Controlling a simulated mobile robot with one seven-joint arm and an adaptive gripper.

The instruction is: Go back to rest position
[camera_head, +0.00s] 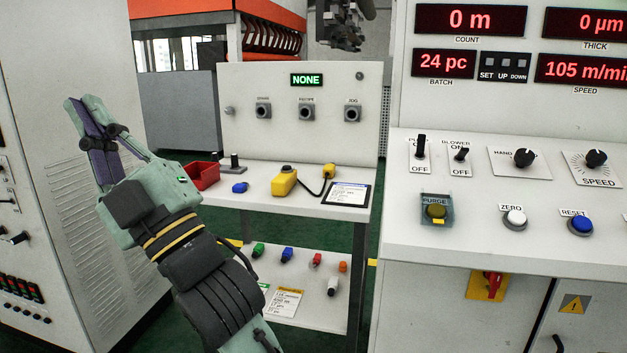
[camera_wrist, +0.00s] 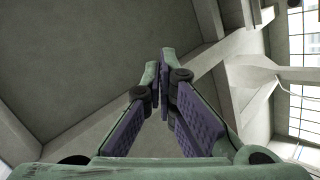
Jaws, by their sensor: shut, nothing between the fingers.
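My gripper (camera_head: 80,103) is raised at the left of the head view, pointing up in front of a pale cabinet. Its fingers are together with nothing between them. In the wrist view my gripper (camera_wrist: 163,55) shows its two purple-padded fingers meeting near the tips, against a grey ceiling and beams. It touches no object that I can see.
A bench (camera_head: 255,173) in the middle holds a red bin (camera_head: 203,175), a yellow device (camera_head: 284,181) and a label card (camera_head: 347,194). Several coloured plugs lie on its lower shelf (camera_head: 318,308). A control console (camera_head: 480,240) stands at right, a tall cabinet (camera_head: 45,130) at left.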

